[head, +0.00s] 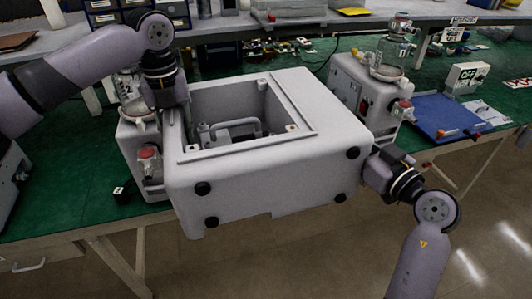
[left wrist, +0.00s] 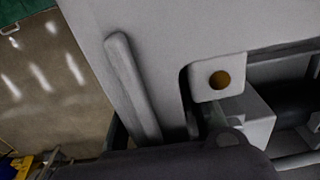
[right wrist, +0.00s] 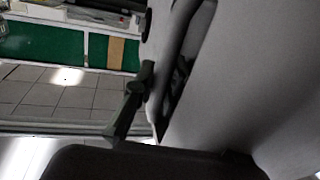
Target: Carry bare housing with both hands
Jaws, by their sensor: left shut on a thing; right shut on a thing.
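The bare housing (head: 265,165) is a large pale grey box with an open top and black round feet on its near face. It hangs tilted at the near edge of the green table, its opening partly showing a handle inside or behind it. My left gripper (head: 178,108) is shut on its left wall near the upper rim. My right gripper (head: 368,160) is at its right side, shut on it; the fingertips are mostly hidden. The housing wall also fills much of the left wrist view (left wrist: 150,35) and the right wrist view (right wrist: 245,85).
A canister pump (head: 148,165) stands close at the left, partly hidden by the housing. Another pump (head: 348,72) stands behind right. A blue tray (head: 450,112) and an OFF sign (head: 466,77) are farther right. Open floor (head: 490,200) lies in front of the green table (head: 70,195).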

